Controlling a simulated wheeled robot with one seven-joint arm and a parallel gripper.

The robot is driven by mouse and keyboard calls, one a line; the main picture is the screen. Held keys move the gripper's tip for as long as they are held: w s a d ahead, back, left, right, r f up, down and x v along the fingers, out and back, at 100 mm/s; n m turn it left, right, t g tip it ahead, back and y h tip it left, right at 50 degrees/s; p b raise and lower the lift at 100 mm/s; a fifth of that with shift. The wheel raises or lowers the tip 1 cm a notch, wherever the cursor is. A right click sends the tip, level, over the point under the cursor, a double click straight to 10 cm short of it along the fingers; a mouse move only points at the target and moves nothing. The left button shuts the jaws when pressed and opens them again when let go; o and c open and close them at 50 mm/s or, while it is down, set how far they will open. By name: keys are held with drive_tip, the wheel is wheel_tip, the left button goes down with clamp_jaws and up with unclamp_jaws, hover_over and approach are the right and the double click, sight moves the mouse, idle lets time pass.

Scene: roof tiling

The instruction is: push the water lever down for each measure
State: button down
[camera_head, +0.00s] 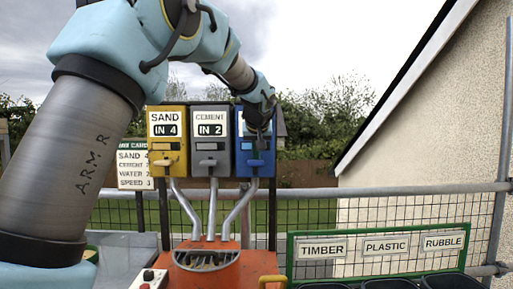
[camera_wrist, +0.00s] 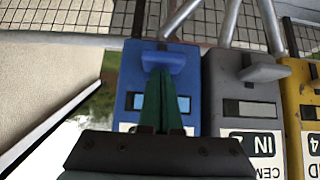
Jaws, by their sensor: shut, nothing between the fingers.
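The blue water dispenser (camera_head: 243,160) stands at the right end of the row of three. Its label is hidden behind my gripper. Its blue lever (camera_head: 257,163) sticks out at the front, and the lever also shows in the wrist view (camera_wrist: 164,61), which is upside down. My gripper (camera_head: 261,144) is in front of the blue box with its fingers pointing down. In the wrist view its green fingers (camera_wrist: 160,78) are together and empty, with tips right at the lever on its upper side. I cannot tell whether they touch it.
The yellow sand dispenser (camera_head: 167,142) reads IN 4 and the grey cement dispenser (camera_head: 210,145) reads IN 2. Pipes run down to an orange drum (camera_head: 205,270). A partly hidden card (camera_head: 132,165) hangs left. Bins labelled timber, plastic and rubble (camera_head: 380,247) stand right.

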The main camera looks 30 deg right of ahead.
sight(256, 165)
drive_tip(key=shift+f, duration=0.1)
wheel_tip(256, 165, down, 4)
drive_tip(key=b, duration=0.3)
drive_tip(key=shift+b, duration=0.35)
drive_tip(key=shift+r, duration=0.2)
drive_tip(key=shift+r+p, duration=0.45)
drive_tip(key=shift+p, duration=0.1)
drive_tip(key=w+r+v, duration=0.1)
drive_tip(key=v, duration=1.1)
drive_tip(key=shift+w+d+r+b, duration=0.15)
drive_tip(key=shift+d+r+b, duration=0.2)
drive_tip(key=shift+r, duration=0.2)
